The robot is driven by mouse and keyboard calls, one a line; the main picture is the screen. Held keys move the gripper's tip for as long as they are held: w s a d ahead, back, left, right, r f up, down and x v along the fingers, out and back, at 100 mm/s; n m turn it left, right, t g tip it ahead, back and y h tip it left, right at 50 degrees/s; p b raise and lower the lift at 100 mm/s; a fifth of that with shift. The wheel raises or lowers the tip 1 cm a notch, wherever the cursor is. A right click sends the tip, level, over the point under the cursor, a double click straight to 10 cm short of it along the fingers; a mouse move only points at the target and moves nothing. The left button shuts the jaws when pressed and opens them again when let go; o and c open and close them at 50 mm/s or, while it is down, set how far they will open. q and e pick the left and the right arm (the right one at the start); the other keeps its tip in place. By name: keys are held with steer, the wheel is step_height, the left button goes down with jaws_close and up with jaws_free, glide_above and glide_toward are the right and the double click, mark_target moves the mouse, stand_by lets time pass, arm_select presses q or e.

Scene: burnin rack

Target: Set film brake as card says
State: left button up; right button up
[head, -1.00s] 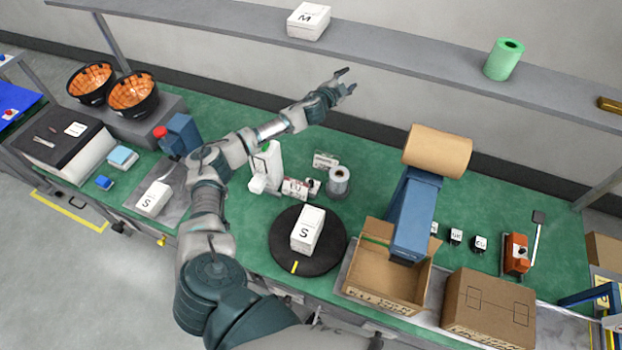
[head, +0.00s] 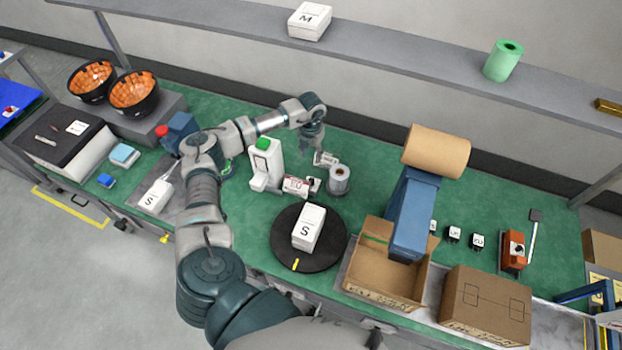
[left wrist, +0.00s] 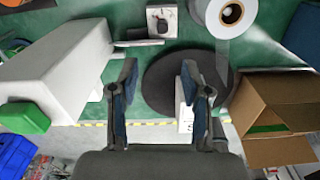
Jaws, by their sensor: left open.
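My left gripper (head: 313,143) is open and empty, pointing down behind the white dispenser area; its fingers also show in the left wrist view (left wrist: 156,88). A grey-white film roll (head: 339,181) stands on the green bench to its lower right, and at the top of the left wrist view (left wrist: 226,16). A small dark knob (head: 313,187) on a white plate sits beside the roll; a dark knob shows in the left wrist view (left wrist: 162,25). A white card or label marked EU (head: 295,185) is left of the knob. Another small card (head: 325,158) stands behind, its print unreadable. My right gripper is out of view.
A white device with a green top (head: 265,163) stands close left of the gripper. A black turntable (head: 283,254) carries a white S box (head: 308,228). A blue machine (head: 412,215) with a brown paper roll and an open carton (head: 384,286) stand right.

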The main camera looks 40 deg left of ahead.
mark_target(312, 179)
arm_select(q)
steer(key=f+p, duration=0.1)
steer(key=f, duration=1.5)
steer(key=shift+d, duration=0.2)
jaws_close()
